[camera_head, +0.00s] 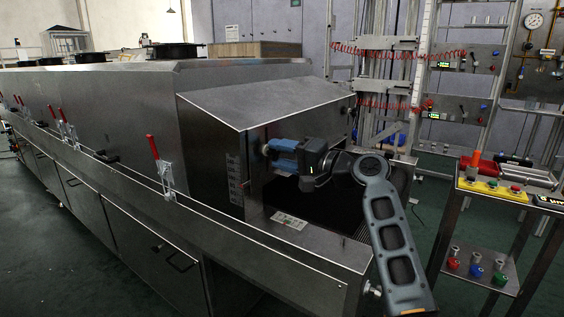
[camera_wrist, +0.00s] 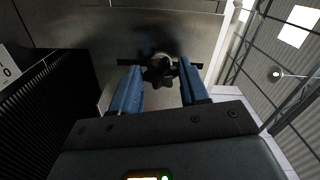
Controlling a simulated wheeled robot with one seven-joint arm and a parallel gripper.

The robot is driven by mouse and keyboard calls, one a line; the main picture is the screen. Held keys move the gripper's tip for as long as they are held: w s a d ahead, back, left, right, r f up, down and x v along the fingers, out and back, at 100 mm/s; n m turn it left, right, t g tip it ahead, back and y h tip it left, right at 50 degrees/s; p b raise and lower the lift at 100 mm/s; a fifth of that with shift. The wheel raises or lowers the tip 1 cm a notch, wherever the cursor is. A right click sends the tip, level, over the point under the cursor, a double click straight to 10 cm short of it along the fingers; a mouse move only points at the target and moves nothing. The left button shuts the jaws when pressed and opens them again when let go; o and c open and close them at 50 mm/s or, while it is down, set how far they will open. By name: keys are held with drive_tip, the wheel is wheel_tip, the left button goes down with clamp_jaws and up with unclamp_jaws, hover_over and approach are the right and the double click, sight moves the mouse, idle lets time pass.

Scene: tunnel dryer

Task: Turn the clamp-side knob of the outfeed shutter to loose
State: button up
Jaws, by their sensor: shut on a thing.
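The knob (camera_wrist: 160,70) is dark and lobed, with a lighter metal centre. In the wrist view it sits between the two blue fingers of my gripper (camera_wrist: 159,66), in front of a grey metal panel. A dark slot or bar runs behind it to both sides. In the head view my gripper (camera_head: 269,149) reaches left to the end face of the dryer hood (camera_head: 250,98); its tips are at the knob, which is mostly hidden there. The gripper is shut on the knob. I cannot make out the knob's turn position or any mark for loose.
The dark outfeed opening and a white label plate (camera_head: 290,220) lie below my gripper. A red-handled toggle clamp (camera_head: 163,170) stands on the side rail to the left. A cart (camera_head: 490,195) with coloured parts stands at the right.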

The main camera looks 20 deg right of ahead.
drive_tip(key=shift+f, duration=0.1)
idle(0.5)
drive_tip(key=o, duration=1)
drive_tip(key=v, duration=0.8)
